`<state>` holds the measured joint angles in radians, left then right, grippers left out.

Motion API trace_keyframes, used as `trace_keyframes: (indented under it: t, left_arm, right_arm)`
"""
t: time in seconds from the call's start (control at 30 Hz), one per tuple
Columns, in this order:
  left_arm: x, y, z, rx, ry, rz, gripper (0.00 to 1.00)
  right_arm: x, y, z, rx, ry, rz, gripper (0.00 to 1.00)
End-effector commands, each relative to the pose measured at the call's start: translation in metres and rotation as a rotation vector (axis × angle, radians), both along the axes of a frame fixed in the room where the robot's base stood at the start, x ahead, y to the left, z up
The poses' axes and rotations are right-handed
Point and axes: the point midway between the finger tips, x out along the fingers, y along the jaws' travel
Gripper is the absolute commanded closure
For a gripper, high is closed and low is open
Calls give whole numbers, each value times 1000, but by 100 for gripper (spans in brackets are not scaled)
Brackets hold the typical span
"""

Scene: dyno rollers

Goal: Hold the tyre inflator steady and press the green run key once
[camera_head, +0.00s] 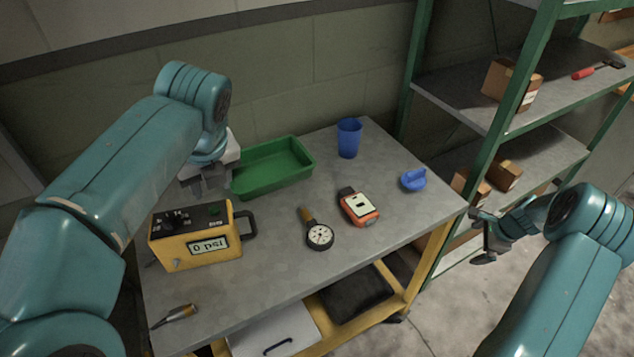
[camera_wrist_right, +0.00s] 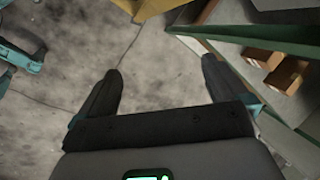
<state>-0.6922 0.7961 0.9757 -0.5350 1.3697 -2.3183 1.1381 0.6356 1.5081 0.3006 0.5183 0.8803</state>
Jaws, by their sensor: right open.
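On the bench (camera_head: 265,275) are a green tray (camera_head: 305,158), a blue cup (camera_head: 349,138), a round gauge (camera_head: 320,236), an orange-and-grey meter (camera_head: 360,207) and a blue object (camera_head: 413,181). A screwdriver (camera_head: 176,315) lies front left. A green-framed shelf (camera_head: 470,95) stands right.

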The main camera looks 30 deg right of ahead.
Motion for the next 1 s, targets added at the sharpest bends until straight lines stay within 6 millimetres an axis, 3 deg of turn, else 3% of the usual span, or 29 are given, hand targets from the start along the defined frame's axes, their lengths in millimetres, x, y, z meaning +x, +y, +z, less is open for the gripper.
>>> trace_keyframes:
  t: [0.03, 0.1, 0.3, 0.43, 0.57, 0.6, 0.8, 1.0]
  left_arm:
    - [0, 0, -1, 1, 1, 0, 57]
    - [0, 0, -1, 1, 1, 1, 57]
    - [0, 0, 0, 1, 1, 0, 57]
    - [0, 0, 0, 1, 1, 0, 57]
    - [0, 0, 0, 1, 1, 0, 57]
    - [0, 0, -1, 1, 1, 0, 57]
    - [0, 0, -1, 1, 1, 0, 57]
    - [0, 0, 0, 1, 1, 0, 57]
  right_arm:
    - [-5, -29, 21, -62, -16, -37, 0]
    - [-14, -65, 49, -141, -34, -84, 0]
    - [-50, -150, 143, -363, -82, -215, 0]
    - [-77, -190, 214, -503, -112, -293, 0]
    - [-88, -210, 297, -619, -175, -347, 0]
    - [-64, -197, 310, -587, -223, -324, 0]
    - [40, -114, 271, -303, -318, -146, 0]
    - [119, -12, 238, -32, -369, 44, 0]
